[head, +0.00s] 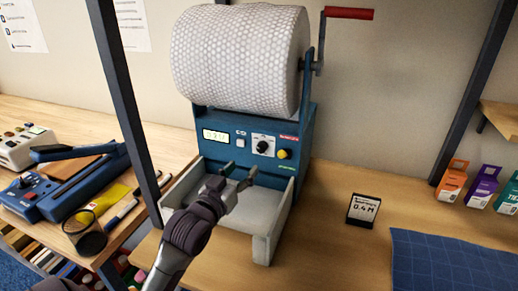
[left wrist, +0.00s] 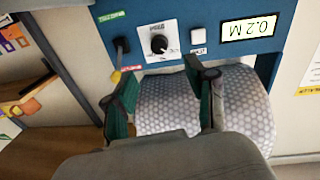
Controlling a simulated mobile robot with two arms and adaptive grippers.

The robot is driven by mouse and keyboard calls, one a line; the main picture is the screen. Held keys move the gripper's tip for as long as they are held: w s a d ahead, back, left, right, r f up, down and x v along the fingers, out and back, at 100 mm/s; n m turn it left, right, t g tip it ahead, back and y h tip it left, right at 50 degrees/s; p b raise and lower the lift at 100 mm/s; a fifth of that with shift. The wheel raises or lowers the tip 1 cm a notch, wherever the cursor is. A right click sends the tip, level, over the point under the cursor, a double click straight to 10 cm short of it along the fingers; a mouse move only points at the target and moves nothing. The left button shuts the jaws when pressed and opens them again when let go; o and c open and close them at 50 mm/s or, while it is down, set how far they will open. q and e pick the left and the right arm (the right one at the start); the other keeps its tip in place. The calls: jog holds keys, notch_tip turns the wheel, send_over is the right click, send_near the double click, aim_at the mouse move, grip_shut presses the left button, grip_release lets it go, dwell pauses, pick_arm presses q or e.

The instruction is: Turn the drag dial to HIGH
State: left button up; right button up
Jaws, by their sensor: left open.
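The bubble-wrap dispenser has a blue front panel (head: 222,153) below its large roll. A black dial (head: 263,146) sits on a white plate at the panel's middle; it also shows in the left wrist view (left wrist: 158,44). Its markings are too small to read, so I cannot tell its setting. My left gripper (head: 239,172) is open and empty in front of the panel, below and left of the dial. In the left wrist view its two spread fingers (left wrist: 160,88) stand apart from the dial. My right gripper is not in view.
A yellow-ended control (head: 284,154) is right of the dial. A display (left wrist: 251,28) reads 0.2 M, with a white button (left wrist: 198,36) between it and the dial. A grey tray (head: 263,248) lies below the gripper. A dark card (head: 363,210) reads 0.4 M. Dark shelf posts (head: 127,95) flank the dispenser.

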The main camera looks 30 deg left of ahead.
aim_at(260, 150)
pick_arm(q)
jog(key=w, duration=0.3)
jog(key=w+a+p, duration=0.1)
jog(key=w, duration=0.5)
jog(key=shift+w+a, duration=0.2)
jog(key=shift+w, duration=0.25)
jog(key=shift+w+f, duration=0.1)
jog(key=shift+c, duration=0.2)
grip_shut()
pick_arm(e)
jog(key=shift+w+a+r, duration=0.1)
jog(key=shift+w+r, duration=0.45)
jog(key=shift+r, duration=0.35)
